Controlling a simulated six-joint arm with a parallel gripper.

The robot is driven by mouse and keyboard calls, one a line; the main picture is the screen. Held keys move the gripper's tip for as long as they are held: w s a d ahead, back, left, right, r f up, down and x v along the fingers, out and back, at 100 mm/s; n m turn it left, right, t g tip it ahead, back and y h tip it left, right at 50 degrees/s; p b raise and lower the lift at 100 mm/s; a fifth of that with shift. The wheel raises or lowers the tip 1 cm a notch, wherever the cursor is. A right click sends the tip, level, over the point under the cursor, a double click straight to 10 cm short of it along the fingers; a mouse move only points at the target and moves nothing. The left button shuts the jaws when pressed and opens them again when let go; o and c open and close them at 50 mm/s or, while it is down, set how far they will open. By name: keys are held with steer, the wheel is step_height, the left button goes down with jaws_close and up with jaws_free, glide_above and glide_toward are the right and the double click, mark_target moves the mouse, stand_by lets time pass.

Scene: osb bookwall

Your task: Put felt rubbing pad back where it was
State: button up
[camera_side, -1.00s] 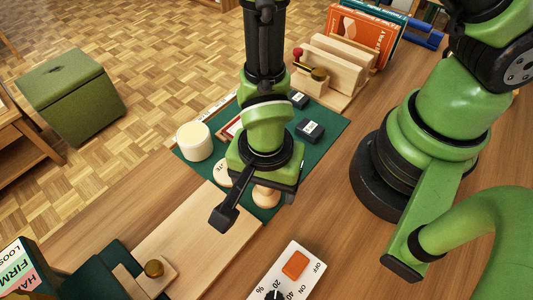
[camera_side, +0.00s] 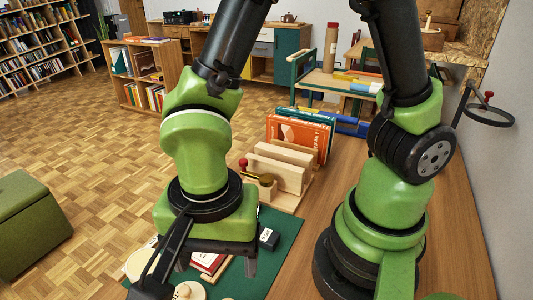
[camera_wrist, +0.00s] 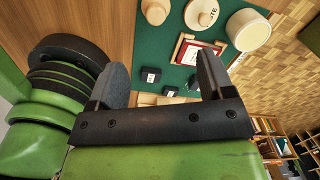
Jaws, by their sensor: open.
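I cannot tell for sure which item is the felt rubbing pad.
A red-edged frame (camera_wrist: 190,47) lies on the mat. Behind the mat a wooden stand (camera_side: 282,175) holds upright boards and a red-knobbed tool, with orange and green books (camera_side: 300,135) behind. My arm's base stands right of the mat. The wooden tabletop (camera_side: 305,270) between them is bare.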

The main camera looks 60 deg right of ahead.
steer(key=s+d+r+n+t+y, duration=0.1)
steer(key=d+r+n+t, duration=0.6)
steer(key=d+r, duration=0.7)
step_height(320, 180, up, 3)
steer(key=shift+s+d+f+n+y, duration=0.15)
steer(key=shift+s+n+y, duration=0.25)
steer(key=shift+s+n, duration=0.6)
